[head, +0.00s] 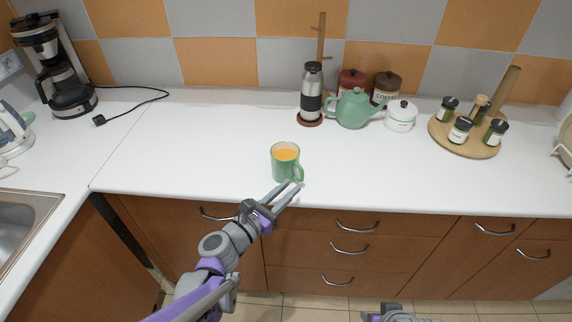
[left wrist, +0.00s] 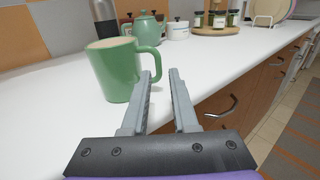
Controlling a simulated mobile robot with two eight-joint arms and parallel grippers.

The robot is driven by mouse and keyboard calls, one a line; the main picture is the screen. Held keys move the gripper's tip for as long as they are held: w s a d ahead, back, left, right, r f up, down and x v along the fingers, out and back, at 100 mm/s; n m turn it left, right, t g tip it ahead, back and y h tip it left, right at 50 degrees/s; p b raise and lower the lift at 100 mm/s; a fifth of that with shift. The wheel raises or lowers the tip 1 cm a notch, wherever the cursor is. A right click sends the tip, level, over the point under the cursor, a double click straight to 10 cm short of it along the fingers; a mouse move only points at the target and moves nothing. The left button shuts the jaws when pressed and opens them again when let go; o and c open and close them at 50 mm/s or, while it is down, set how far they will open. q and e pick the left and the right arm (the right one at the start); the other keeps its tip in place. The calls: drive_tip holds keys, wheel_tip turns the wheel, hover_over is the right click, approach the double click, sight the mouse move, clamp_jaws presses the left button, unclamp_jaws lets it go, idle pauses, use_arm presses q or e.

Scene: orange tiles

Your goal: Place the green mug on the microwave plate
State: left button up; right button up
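The green mug (head: 284,163) stands upright near the front edge of the white counter, with orange liquid inside and its handle on the right. It also shows in the left wrist view (left wrist: 116,72), to the left of the fingers. My left gripper (head: 286,191) is at the counter's front edge, just in front of the mug and beside its handle. Its fingers are apart with nothing between them. In the head view, only a small part of my right arm (head: 388,314) shows at the bottom edge; its fingers cannot be made out. No microwave or microwave plate is in view.
Behind the mug stand a steel flask (head: 312,95), a teal teapot (head: 352,108) and a white pot (head: 400,117). A round wooden tray (head: 441,130) holds several jars at right. A coffee maker (head: 60,75) and a sink (head: 25,222) are at left. The counter around the mug is clear.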

sight(302, 183)
use_arm(q)
drive_tip(key=x, duration=0.6)
drive_tip(key=shift+w+d, duration=0.15)
drive_tip(key=shift+w, duration=0.25)
clamp_jaws()
idle(1.1)
